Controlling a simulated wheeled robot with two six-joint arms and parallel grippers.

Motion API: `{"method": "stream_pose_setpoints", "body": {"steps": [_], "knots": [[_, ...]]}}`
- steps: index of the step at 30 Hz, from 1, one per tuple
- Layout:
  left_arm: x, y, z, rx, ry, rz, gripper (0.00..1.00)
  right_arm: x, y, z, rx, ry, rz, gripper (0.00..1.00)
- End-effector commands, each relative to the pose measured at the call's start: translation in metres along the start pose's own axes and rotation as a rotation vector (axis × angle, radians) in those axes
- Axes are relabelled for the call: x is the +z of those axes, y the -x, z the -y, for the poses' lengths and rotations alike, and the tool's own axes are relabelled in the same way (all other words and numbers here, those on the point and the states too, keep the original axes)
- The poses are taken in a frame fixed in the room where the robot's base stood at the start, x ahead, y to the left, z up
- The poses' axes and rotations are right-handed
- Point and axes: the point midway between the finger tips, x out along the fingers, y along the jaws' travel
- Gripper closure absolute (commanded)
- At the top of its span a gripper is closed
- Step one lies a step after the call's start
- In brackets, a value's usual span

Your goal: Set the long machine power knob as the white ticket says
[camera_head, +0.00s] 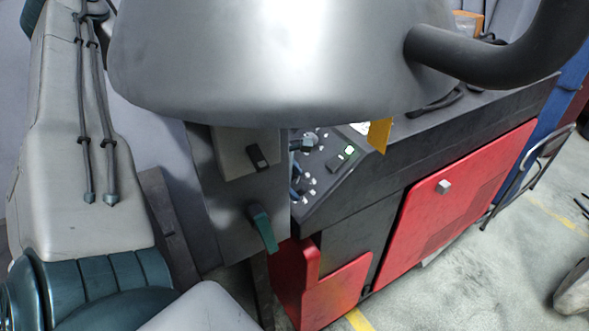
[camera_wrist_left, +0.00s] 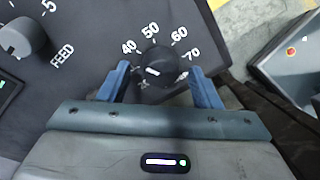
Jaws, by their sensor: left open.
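In the left wrist view a round black knob (camera_wrist_left: 162,66) with a white mark on its face sits on the dark panel. A scale with 40, 50, 60 and 70 runs along its far side. The mark lies toward the knob's left side; I cannot tell its exact value. My left gripper (camera_wrist_left: 159,69) is open, its two blue fingers on either side of the knob, with gaps visible. In the head view only small blue finger parts (camera_head: 296,181) show at the panel's edge. A white piece (camera_head: 359,127), perhaps the ticket, shows there; its writing is unreadable. My right gripper is not seen.
A FEED knob (camera_wrist_left: 24,38) is at the upper left in the wrist view. In the head view a large grey metal hood (camera_head: 270,60) covers the upper middle. A yellow tag (camera_head: 380,134) stands by the lit display (camera_head: 349,150), above the red cabinet (camera_head: 455,205).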

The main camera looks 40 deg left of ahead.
Motion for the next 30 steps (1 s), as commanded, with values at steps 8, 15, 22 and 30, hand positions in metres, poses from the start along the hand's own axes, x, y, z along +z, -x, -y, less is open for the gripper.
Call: {"method": "stream_pose_setpoints", "body": {"steps": [8,15,22,30], "knots": [[0.0002,-0.0052,0.0000,-0.001,0.000,0.000,0.42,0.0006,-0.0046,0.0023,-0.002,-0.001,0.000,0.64],[0.0002,-0.0050,0.0000,-0.001,0.000,0.000,0.61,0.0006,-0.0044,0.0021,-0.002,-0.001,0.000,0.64],[0.0002,-0.0050,0.0001,-0.001,-0.001,0.000,0.86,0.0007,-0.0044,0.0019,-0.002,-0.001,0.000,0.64],[0.0003,-0.0050,0.0003,-0.001,-0.006,0.000,0.86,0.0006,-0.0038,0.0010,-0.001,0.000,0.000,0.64]]}}
